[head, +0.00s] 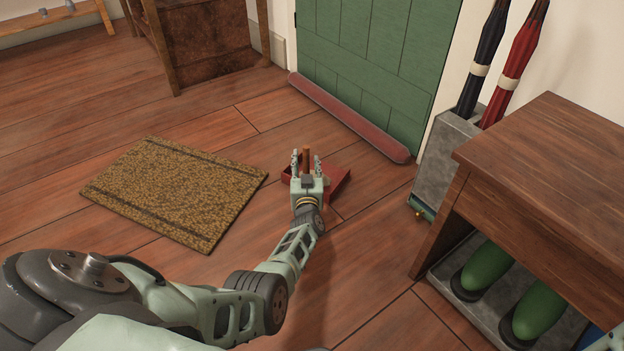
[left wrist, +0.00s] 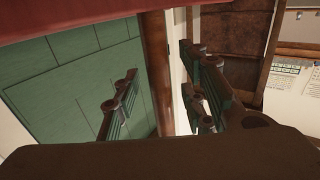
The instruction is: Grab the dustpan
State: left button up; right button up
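The red dustpan (head: 338,181) lies on the wooden floor in front of the green door, in the head view. Its brown handle (head: 307,156) shows between the fingertips of my left gripper. My left gripper (head: 307,163) is open, with a finger on each side of the handle and a small gap showing. The gripper hides part of the pan. In the left wrist view, the two fingers (left wrist: 163,98) stand apart; a dark brown shape fills the bottom, and I cannot tell what it is.
A woven doormat (head: 175,190) lies to the left. A red draft stopper (head: 348,118) lies along the green door (head: 370,55). An umbrella stand (head: 440,165) and a wooden bench (head: 555,170) with green boots stand at the right. Floor around the dustpan is clear.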

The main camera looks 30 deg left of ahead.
pick_arm(q)
grip_shut()
